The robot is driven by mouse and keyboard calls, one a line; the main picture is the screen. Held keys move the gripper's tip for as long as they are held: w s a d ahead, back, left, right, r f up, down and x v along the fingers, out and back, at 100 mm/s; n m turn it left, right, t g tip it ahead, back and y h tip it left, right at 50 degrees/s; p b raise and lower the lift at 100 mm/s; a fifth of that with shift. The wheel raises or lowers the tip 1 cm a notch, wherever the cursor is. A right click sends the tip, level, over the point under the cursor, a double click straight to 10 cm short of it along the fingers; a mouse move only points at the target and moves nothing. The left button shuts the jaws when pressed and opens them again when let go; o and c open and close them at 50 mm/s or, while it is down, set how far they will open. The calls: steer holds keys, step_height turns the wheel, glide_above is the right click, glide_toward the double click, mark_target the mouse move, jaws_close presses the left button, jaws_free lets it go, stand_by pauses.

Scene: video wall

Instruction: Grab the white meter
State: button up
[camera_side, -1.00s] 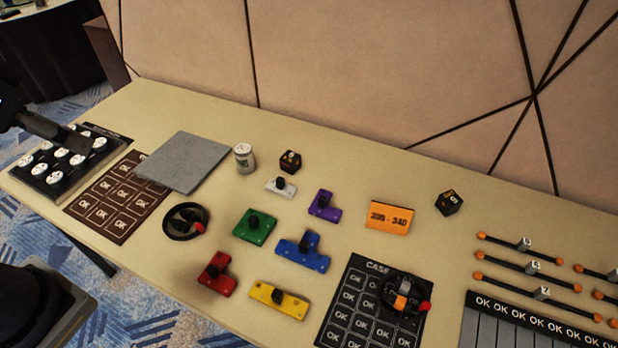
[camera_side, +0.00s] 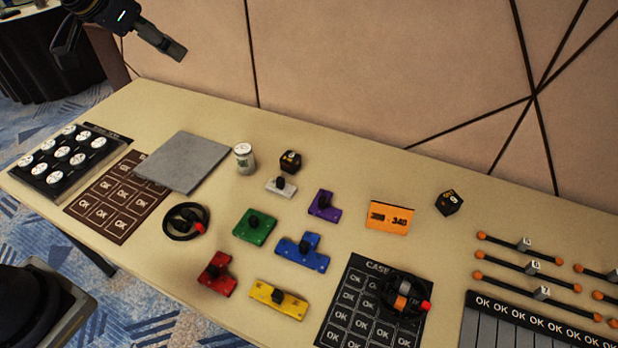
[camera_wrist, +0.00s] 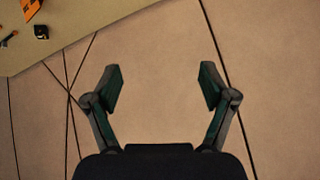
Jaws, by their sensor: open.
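Several white round pieces with dark markings, like dial meters (camera_side: 78,159), sit in rows in a black tray (camera_side: 57,184) at the left end of the table. Their faces are too small to read, and I cannot tell which one is meant. My gripper (camera_side: 120,50) is raised high above and behind the table's left end, well apart from the tray. In the wrist view my gripper (camera_wrist: 161,75) is open with nothing between its fingers. That view faces the beige wall and shows no white meter.
A brown OK mat (camera_side: 118,197), a grey plate (camera_side: 183,162) and a white can (camera_side: 244,159) lie right of the tray. Coloured blocks, such as a green one (camera_side: 254,226), fill the middle. The wall (camera_side: 400,70) stands close behind the table.

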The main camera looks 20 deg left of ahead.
steer(key=w+a+f+g, duration=0.1)
steer(key=w+f, duration=0.6)
steer(key=w, duration=0.2)
steer(key=g+h, duration=0.1)
steer(key=g, duration=0.1)
glide_above(237, 150)
steer(key=s, duration=0.3)
step_height(237, 150, down, 14)
steer(key=shift+n+g, duration=0.4)
steer(key=shift+g, duration=0.2)
steer(key=s+x, duration=0.1)
steer(key=x, duration=0.4)
steer(key=s+a+f+x, duration=0.1)
steer(key=x, duration=0.5)
steer(key=s+x, duration=0.1)
steer(key=x, duration=0.4)
steer(key=shift+s+a+f, duration=0.1)
steer(key=shift+a+f, duration=0.1)
steer(key=shift+f, duration=0.4)
steer(key=shift+d+x, duration=0.15)
steer(key=shift+x, duration=1.25)
steer(key=shift+d+x, duration=0.15)
steer(key=shift+x, duration=1.25)
steer(key=shift+s, duration=0.1)
steer(key=shift+c, duration=0.3)
steer(key=c, duration=1.3)
